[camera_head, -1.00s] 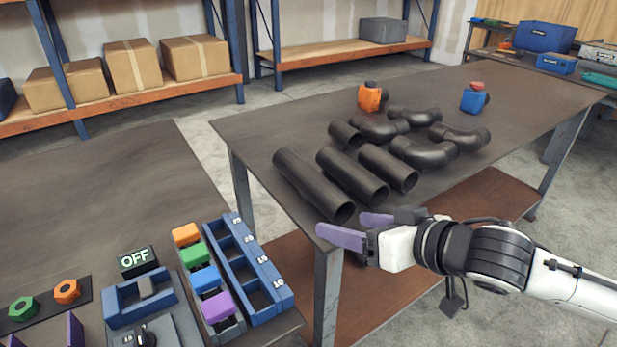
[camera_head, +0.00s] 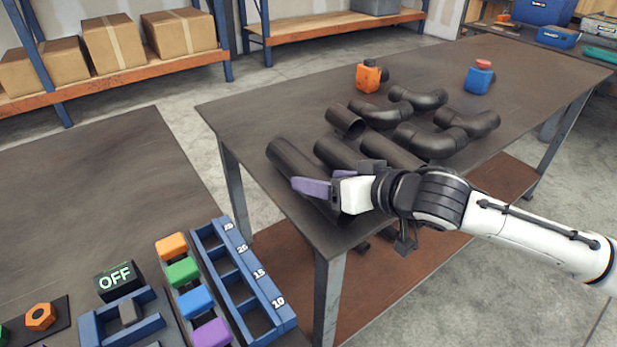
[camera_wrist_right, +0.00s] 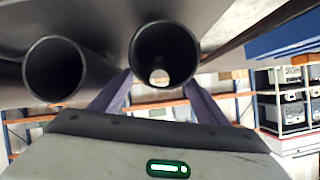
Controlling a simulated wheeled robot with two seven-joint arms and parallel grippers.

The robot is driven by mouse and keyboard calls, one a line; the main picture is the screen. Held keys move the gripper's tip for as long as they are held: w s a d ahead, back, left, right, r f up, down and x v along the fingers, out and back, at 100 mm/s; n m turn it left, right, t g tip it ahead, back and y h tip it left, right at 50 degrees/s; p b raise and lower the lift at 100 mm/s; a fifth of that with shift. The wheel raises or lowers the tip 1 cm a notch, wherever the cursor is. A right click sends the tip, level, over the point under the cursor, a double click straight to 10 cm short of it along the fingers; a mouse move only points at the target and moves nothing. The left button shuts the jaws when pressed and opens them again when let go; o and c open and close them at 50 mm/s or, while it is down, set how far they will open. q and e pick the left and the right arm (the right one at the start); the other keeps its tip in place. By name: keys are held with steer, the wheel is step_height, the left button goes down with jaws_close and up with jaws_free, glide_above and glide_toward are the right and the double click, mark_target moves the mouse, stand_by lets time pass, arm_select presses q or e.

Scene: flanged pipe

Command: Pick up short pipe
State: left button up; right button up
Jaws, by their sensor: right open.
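The short dark pipe (camera_head: 345,121) lies on the table behind a row of longer dark pipes: a left one (camera_head: 287,160), a middle one (camera_head: 338,153) and a right one (camera_head: 390,153). My right gripper (camera_head: 318,187) is open over the front edge of the table, in front of the pipes and partly covering their near ends. In the right wrist view its purple fingers (camera_wrist_right: 157,98) stand apart, with one open pipe end (camera_wrist_right: 165,50) between and above them. A second pipe end (camera_wrist_right: 55,68) is to the left. I cannot tell contact. My left gripper is not in view.
Several curved dark elbows (camera_head: 428,140) lie behind the pipes. An orange bottle (camera_head: 368,77) and a blue one (camera_head: 478,80) stand farther back. A blue slotted rack (camera_head: 245,280) and an OFF display (camera_head: 115,280) are on the near left table. The table (camera_head: 250,110) is clear at its far left.

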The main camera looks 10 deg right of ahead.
steer(key=x, duration=0.3)
steer(key=shift+w+a, duration=0.1)
steer(key=shift+w, duration=0.05)
steer(key=shift+c, duration=0.4)
jaws_close()
steer(key=shift+r, duration=0.25)
